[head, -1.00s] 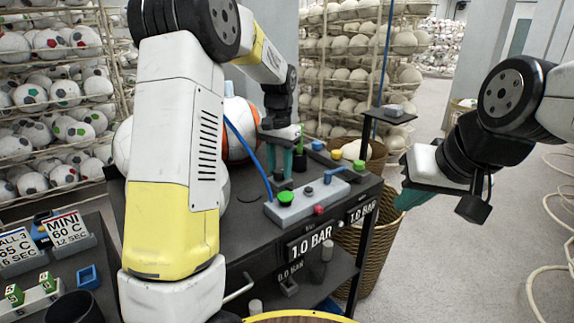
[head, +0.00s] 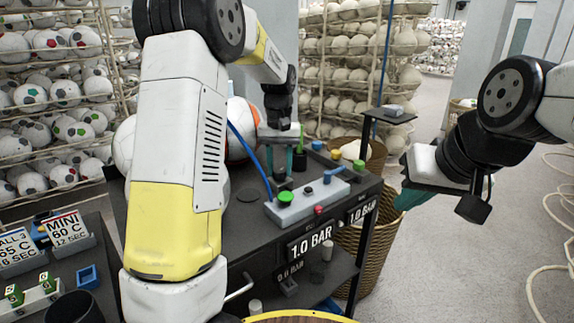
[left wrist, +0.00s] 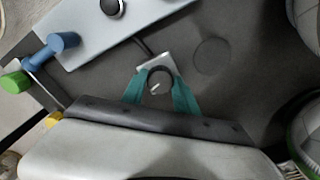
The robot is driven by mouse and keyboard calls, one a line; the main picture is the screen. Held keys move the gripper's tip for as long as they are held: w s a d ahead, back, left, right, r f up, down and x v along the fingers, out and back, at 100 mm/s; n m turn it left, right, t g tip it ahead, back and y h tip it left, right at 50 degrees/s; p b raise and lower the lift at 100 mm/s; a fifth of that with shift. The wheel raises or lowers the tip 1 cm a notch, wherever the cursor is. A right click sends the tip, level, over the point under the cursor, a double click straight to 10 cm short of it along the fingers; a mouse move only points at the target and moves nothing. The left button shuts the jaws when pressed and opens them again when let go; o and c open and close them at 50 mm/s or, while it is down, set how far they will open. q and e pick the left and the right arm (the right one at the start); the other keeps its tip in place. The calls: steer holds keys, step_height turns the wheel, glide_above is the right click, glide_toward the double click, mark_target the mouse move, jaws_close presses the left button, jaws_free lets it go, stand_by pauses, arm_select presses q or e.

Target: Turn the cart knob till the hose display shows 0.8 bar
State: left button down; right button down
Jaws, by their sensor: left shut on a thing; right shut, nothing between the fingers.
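The cart knob (left wrist: 160,82) is dark with a pale pointer mark, on a small light plate in the left wrist view. My left gripper (left wrist: 159,92) is shut on it, with a teal finger on each side. In the head view this gripper (head: 286,164) reaches down to the cart top, where its fingers hide the knob. Two displays on the cart's front edge, a near one (head: 311,244) and a right one (head: 363,212), both read 1.0 BAR. I cannot tell which is the hose display. My right gripper (head: 416,197) is shut and empty, right of the cart.
A grey box with a green button (head: 285,196), a red button (head: 319,210) and a blue lever stands on the cart (head: 240,222). A white and orange ball (head: 238,125) is behind my left arm. A wicker basket (head: 358,262) stands right of the cart.

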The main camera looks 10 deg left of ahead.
mark_target(280, 170)
stand_by(0.3)
arm_select(q)
steer(key=c, duration=0.9)
jaws_free()
steer(key=shift+c, duration=0.2)
step_height(280, 170, up, 7)
steer(key=shift+r, duration=0.45)
